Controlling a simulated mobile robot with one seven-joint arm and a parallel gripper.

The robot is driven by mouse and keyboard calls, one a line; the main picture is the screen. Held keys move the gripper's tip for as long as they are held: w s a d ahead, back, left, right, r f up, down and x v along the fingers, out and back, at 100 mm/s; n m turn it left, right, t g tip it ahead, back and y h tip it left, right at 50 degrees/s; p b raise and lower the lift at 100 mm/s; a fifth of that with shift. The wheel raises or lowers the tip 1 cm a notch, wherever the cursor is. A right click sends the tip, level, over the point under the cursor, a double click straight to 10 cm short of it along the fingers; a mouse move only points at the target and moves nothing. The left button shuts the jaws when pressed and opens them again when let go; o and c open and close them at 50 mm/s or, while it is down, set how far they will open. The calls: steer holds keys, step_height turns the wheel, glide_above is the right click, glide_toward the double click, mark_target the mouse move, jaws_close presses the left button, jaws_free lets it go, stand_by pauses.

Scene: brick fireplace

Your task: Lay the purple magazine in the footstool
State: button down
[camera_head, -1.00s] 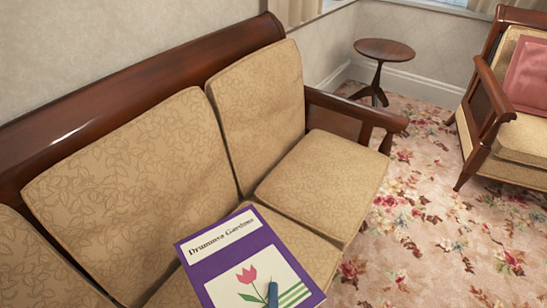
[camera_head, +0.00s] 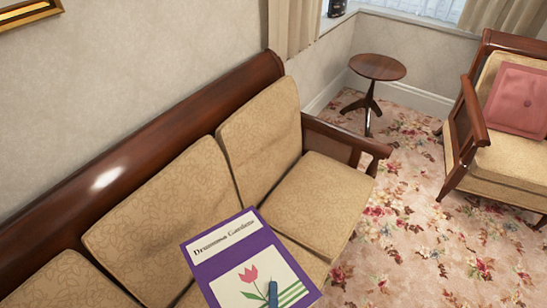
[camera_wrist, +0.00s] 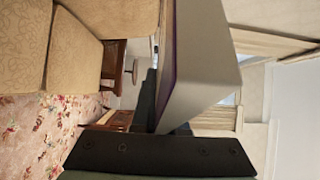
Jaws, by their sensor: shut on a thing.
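The purple magazine (camera_head: 233,262) has a white title strip and a pink tulip on its cover. It is at the bottom middle of the head view, held up in front of the sofa seat. My gripper (camera_head: 272,293) is shut on its lower edge; one bluish finger shows over the cover. In the wrist view the magazine (camera_wrist: 200,70) stands edge-on between the fingers (camera_wrist: 155,115) and hides much of the scene. No footstool shows in either view.
A beige sofa (camera_head: 310,195) with a dark wooden frame fills the left and middle. A small round table (camera_head: 377,67) stands in the back corner. An armchair (camera_head: 500,160) with a pink cushion (camera_head: 517,100) is at the right. Flowered carpet (camera_head: 410,235) between them is clear.

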steer(key=r+p, duration=0.5)
steer(key=shift+s+r, duration=0.2)
steer(key=shift+r, duration=0.15)
stand_by(1.1)
